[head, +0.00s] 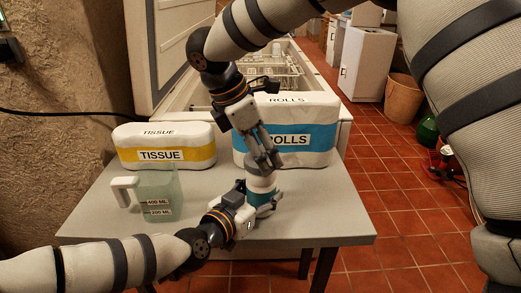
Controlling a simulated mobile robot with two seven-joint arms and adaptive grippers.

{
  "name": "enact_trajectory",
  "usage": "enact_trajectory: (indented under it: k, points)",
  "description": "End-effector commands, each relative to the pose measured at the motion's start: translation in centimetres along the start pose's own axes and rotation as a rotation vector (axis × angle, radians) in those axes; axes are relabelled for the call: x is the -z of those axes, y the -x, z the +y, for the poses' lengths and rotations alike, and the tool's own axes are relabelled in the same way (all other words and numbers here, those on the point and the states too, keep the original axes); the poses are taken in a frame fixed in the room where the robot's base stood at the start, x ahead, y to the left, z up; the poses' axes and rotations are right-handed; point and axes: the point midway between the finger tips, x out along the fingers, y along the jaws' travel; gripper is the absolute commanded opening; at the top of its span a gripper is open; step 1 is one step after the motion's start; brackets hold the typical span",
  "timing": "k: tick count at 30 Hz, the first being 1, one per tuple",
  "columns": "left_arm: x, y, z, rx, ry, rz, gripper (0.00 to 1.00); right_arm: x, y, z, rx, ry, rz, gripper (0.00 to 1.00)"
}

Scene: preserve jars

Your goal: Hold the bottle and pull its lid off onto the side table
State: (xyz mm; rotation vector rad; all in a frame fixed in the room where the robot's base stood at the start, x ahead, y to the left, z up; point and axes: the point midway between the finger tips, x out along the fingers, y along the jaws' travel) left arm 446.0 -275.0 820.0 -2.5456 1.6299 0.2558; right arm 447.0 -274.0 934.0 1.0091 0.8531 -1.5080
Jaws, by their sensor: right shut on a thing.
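The bottle (262,184), white with a teal band, stands upright near the front of the grey side table (325,222). My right gripper (266,160) reaches down from above and is shut on the bottle's grey lid (254,160), at the top of the bottle. I cannot tell whether a gap separates lid and bottle. My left gripper (250,200) comes in low from the left and is at the bottle's lower body. Its fingers are partly hidden, so I cannot tell how far they are closed.
A tissue pack (165,155) and a rolls pack (315,140) stand along the table's back. A clear measuring jug (160,190) stands left of the bottle. The table's right front is clear. An open dishwasher (165,60) is behind.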

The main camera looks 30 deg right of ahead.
Motion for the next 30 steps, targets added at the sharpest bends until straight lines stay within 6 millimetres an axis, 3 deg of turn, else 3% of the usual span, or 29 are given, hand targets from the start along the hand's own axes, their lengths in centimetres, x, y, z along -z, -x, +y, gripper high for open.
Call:
enact_trajectory:
  k: [1, 4, 5, 22, 23, 27, 30]
  points:
    - [-0.04, 0.00, 0.01, 0.000, 0.000, 0.000, 0.36, 0.05, -0.09, -0.02, 0.002, 0.001, 0.000, 0.34]
    - [-0.05, 0.00, 0.01, 0.000, 0.000, 0.000, 0.13, 0.06, -0.09, -0.02, 0.002, 0.001, 0.000, 0.34]
    - [-0.04, 0.00, 0.01, 0.000, 0.000, 0.000, 0.10, 0.06, -0.09, -0.02, 0.002, 0.001, 0.001, 0.34]
    - [-0.16, -0.03, 0.05, -0.001, 0.000, -0.001, 0.10, 0.09, -0.09, -0.03, 0.002, 0.001, 0.001, 0.34]
    - [-0.18, -0.03, 0.05, -0.001, 0.000, -0.001, 0.10, 0.09, -0.09, -0.03, 0.002, 0.001, 0.001, 0.57]
    - [-0.22, -0.03, 0.06, -0.001, 0.001, -0.001, 0.10, 0.09, -0.08, -0.02, 0.002, 0.001, 0.001, 0.26]
    - [-0.24, -0.03, 0.06, -0.002, 0.001, -0.002, 0.10, 0.08, -0.03, -0.02, 0.002, 0.001, 0.001, 0.26]
